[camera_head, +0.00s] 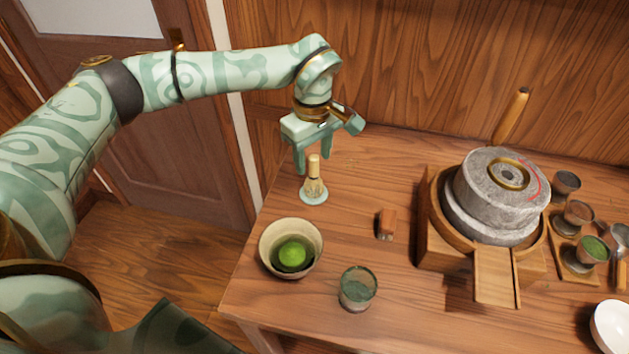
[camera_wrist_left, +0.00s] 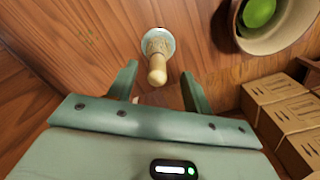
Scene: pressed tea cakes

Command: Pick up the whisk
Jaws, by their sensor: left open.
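The bamboo whisk (camera_head: 314,183) stands upright on a small pale green holder (camera_head: 314,198) at the table's left back, its handle pointing up. My left gripper (camera_head: 313,168) is open, pointing down, with its fingers above and just behind the whisk. In the left wrist view the whisk (camera_wrist_left: 157,58) and its holder (camera_wrist_left: 160,36) show ahead of the open left gripper (camera_wrist_left: 158,82), with the handle end near the gap between the fingertips. I cannot tell whether a finger touches it. My right gripper is not in view.
Cups (camera_head: 578,217) and a white bowl (camera_head: 611,328) are farther right.

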